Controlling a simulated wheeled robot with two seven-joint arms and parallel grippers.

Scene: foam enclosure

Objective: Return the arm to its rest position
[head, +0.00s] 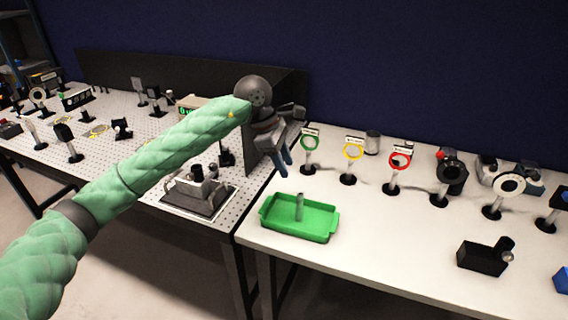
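My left arm, in a padded green sleeve, reaches in from the lower left across the head view. My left gripper (284,165) hangs at its end, pointing down, above the inner edge of the white table and behind the green tray (300,232). It appears apart from the tray and the table. Its narrow bluish fingertips are small and overlap, so I cannot tell whether they are apart or closed. I see no object between them. A small grey post (299,207) stands in the tray. My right gripper is not in view.
The perforated optical bench (120,170) on the left carries several mounts and a metal device on a dark plate (198,203). On the white table (375,235) stand green (309,142), yellow (354,151) and red (399,160) ring holders. A black block (481,258) lies at right.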

